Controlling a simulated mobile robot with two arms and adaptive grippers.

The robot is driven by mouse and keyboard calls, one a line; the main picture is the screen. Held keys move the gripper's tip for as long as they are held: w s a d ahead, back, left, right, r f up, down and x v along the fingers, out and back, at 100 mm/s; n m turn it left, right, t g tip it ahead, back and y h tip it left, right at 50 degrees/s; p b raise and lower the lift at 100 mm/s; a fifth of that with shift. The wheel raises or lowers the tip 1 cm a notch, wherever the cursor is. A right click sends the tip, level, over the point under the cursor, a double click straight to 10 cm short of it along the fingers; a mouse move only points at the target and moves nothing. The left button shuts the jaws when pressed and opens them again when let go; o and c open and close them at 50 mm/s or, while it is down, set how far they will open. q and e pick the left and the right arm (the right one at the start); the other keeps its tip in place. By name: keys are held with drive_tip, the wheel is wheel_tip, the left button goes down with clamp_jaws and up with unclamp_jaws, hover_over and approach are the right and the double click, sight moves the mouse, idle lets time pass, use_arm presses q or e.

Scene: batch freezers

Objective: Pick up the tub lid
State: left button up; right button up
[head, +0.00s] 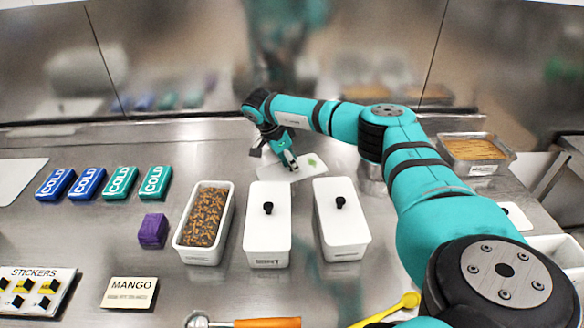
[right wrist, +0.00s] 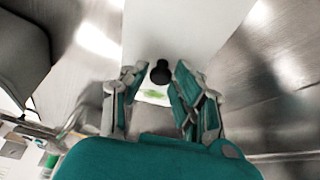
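A white tub lid (head: 276,174) lies on the steel counter behind the row of tubs, with a green mark near its right end. In the right wrist view, the white lid (right wrist: 185,25) runs away from my gripper, with its black knob (right wrist: 160,72) near the fingertips. My right gripper (head: 289,163) points down over the lid in the head view and hides the knob there. In the right wrist view, the gripper (right wrist: 160,75) is open, with the knob between its fingertips and visible gaps beside it. My left gripper is not in view.
Two lidded white tubs (head: 267,225) (head: 341,220) and an open tub of brown food (head: 206,216) stand in front. Blue and green cold packs (head: 88,183) and a purple block (head: 153,231) are left. A steel pan (head: 474,150) stands at back right.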

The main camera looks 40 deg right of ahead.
clamp_jaws()
drive_tip(key=shift+r, duration=0.15)
